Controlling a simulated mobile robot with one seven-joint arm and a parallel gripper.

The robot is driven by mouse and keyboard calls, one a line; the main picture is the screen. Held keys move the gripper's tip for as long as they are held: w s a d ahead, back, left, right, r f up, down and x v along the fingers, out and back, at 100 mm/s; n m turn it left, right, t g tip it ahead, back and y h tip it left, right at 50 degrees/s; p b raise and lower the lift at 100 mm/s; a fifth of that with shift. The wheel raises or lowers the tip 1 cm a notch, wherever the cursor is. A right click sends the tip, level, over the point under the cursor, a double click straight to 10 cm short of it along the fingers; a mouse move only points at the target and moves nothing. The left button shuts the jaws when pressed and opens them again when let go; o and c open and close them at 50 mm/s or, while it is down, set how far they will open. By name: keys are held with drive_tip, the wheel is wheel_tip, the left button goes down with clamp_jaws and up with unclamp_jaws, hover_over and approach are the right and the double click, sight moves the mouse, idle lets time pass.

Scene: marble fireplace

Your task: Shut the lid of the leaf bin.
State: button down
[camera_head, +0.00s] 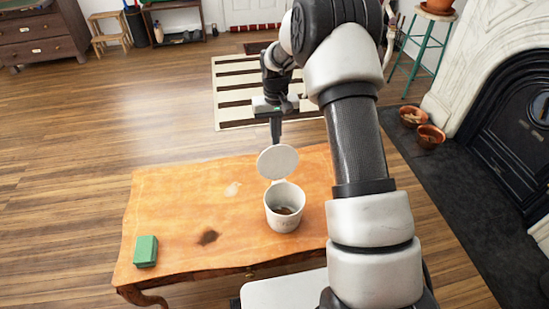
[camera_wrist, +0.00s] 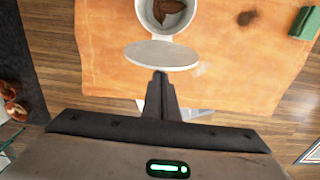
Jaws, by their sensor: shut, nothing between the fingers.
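The leaf bin (camera_head: 284,209) is a white round bin standing on the wooden table, with brown leaves inside. Its round white lid (camera_head: 277,161) is open and stands up at the bin's far side. In the wrist view the bin (camera_wrist: 148,28) is at the top, with the lid (camera_wrist: 162,55) in front of it, seen nearly edge-on. My gripper (camera_head: 276,141) is shut and empty, pointing down just behind the lid. In the wrist view its fingertips (camera_wrist: 160,77) are close to the lid's outer side; I cannot tell whether they touch it.
The wooden table (camera_head: 165,205) also bears a green box (camera_head: 146,251) at its front left. The table's left part is otherwise clear. A striped rug (camera_head: 232,92) lies on the floor behind. Terracotta pots (camera_head: 430,136) and a fireplace (camera_head: 508,125) are at the right.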

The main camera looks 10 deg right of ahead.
drive_tip(key=s, duration=0.7)
drive_tip(key=shift+d+f, duration=0.2)
drive_tip(key=shift+f, duration=0.05)
idle(0.3)
drive_tip(key=shift+r, duration=0.1)
wheel_tip(320, 180, up, 6)
drive_tip(key=p, duration=0.4)
idle(0.5)
idle(0.9)
